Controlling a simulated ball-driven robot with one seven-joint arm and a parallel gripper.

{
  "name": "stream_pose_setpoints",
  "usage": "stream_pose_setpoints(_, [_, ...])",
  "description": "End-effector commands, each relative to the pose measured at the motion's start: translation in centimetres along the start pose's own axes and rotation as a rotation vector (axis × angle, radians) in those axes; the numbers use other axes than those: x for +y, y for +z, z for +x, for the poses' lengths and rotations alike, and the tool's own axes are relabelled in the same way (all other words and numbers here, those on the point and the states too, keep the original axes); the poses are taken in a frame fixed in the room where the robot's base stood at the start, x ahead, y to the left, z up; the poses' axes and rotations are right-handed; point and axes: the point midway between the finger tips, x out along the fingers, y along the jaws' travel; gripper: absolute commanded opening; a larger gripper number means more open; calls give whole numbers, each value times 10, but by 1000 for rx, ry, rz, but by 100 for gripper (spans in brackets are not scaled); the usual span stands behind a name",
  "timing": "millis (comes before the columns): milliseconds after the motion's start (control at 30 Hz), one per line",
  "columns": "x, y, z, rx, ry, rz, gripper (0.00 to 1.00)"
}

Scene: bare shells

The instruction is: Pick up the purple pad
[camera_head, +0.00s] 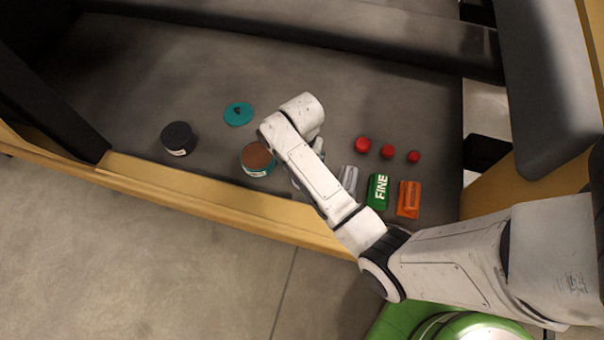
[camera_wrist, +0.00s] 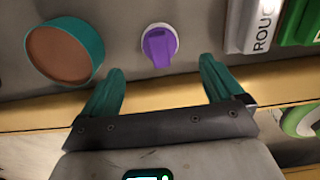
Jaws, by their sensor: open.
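The purple pad (camera_wrist: 158,47) shows in the wrist view, on a white round base on the grey surface, near the top middle. My gripper (camera_wrist: 160,80) is open and empty, with its two teal fingers apart. The pad lies beyond the fingertips, roughly centred between them, and is not touched. In the head view my arm (camera_head: 315,175) hides the pad and the fingers.
A teal tin with a brown top (camera_wrist: 62,52) stands left of the pad. A grey block marked ROUGH (camera_wrist: 254,25), a green FINE block (camera_head: 378,191) and an orange block (camera_head: 408,199) lie right. Several red caps (camera_head: 388,151), a teal disc (camera_head: 238,113) and a dark tin (camera_head: 178,139) lie around. A wooden edge (camera_head: 220,203) runs along the front.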

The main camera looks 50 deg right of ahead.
Motion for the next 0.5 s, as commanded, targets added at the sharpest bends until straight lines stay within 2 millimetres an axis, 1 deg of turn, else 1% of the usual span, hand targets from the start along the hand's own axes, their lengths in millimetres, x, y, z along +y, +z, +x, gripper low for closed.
stream_pose_setpoints(33, [-1, 0, 10, 2, -3, 0, 94])
stream_pose_setpoints(100, [-1, 0, 19, 1, -2, 2, 94])
stream_pose_setpoints(367, [0, 0, 37, 0, -1, 2, 94])
stream_pose_setpoints(500, [0, 1, 58, 1, -2, 4, 94])
